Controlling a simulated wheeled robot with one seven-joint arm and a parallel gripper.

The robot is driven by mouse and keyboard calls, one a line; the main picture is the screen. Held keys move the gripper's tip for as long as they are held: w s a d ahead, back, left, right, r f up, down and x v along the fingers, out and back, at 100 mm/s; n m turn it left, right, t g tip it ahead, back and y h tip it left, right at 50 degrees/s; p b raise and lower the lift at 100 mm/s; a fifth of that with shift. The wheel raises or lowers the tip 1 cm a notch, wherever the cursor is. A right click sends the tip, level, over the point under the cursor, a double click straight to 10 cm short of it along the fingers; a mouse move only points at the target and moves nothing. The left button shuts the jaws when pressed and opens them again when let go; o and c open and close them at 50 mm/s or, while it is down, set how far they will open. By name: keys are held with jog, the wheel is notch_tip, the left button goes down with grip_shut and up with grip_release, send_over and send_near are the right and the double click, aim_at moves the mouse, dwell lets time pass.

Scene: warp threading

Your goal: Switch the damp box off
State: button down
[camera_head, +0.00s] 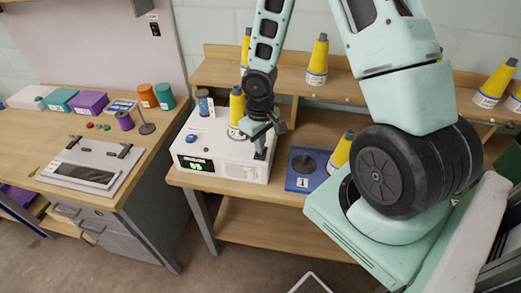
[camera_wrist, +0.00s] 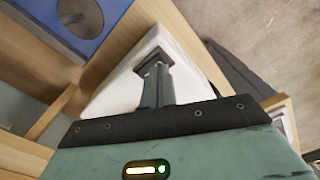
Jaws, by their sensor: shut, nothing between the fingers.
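The damp box (camera_head: 222,165) is a white box on the wooden bench. Its front has a lit green display (camera_head: 190,163) and a pale vent panel. A blue button (camera_head: 192,138) sits on its top near the left front. A yellow cone of thread (camera_head: 237,107) and a small blue-grey jar stand on its top. My gripper (camera_head: 260,154) is shut and empty, pointing down at the right end of the box. In the wrist view the closed fingers (camera_wrist: 155,70) are over the white box (camera_wrist: 115,97). I cannot tell whether they touch it.
A blue mat (camera_head: 297,183) with a dark round spindle base lies right of the box, with a yellow cone (camera_head: 341,150) beyond it. More yellow cones stand on the raised shelf (camera_head: 290,75). A second bench (camera_head: 150,127) on the left holds boxes and spools.

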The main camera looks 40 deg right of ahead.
jog(key=shift+f+b, duration=0.9)
jog(key=shift+f, duration=0.1)
dwell(0.5)
jog(key=shift+r, duration=0.2)
notch_tip(320, 180, up, 7)
jog(key=p, duration=0.6)
jog(key=shift+p, duration=0.4)
jog(key=shift+f, duration=0.15)
